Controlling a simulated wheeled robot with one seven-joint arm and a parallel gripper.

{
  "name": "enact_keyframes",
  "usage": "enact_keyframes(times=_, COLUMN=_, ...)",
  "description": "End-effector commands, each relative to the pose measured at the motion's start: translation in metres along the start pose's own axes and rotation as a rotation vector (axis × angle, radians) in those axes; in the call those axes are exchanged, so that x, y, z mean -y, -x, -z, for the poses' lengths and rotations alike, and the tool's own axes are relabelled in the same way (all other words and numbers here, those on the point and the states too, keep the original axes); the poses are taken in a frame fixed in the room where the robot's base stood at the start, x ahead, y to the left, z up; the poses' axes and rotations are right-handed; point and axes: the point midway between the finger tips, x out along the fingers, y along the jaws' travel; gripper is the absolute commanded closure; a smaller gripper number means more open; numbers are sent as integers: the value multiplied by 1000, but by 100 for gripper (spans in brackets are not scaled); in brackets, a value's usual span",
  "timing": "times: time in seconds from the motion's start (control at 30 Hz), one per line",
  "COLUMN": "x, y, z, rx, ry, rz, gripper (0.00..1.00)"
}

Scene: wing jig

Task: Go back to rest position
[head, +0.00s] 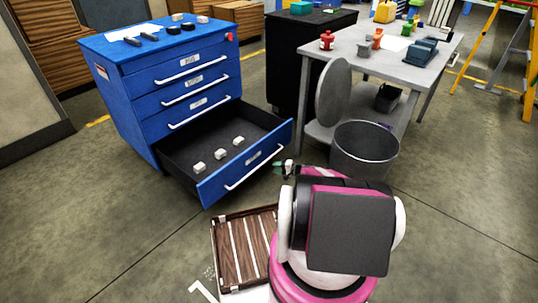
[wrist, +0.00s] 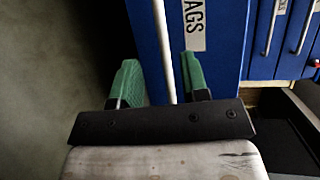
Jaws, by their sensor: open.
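My gripper (head: 286,168) is at the right end of the open bottom drawer's front in the head view, partly hidden by my arm. In the wrist view its two green fingers (wrist: 160,82) are apart. A pale bar handle (wrist: 162,35) runs lengthwise between and beyond them, on a blue drawer front (wrist: 225,45) with a label ending in "AGS". I cannot tell whether the fingers touch the handle. Nothing is seen gripped.
The blue cabinet (head: 135,85) has its bottom drawer (head: 170,150) pulled out, holding several small white blocks. A grey bin (head: 365,150) and a grey workbench (head: 350,45) stand to the right. A wooden slatted tray (head: 222,255) lies beside my body. Floor at left is clear.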

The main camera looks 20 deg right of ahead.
Motion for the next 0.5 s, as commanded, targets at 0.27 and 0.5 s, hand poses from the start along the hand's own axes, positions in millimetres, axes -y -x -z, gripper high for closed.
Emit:
enact_keyframes(times=0.27, x=18, y=-6, z=-16, rx=41, ry=11, rz=-44, gripper=59)
enact_keyframes(times=0.5, x=95, y=-23, z=-94, rx=232, ry=75, rz=-301, gripper=59)
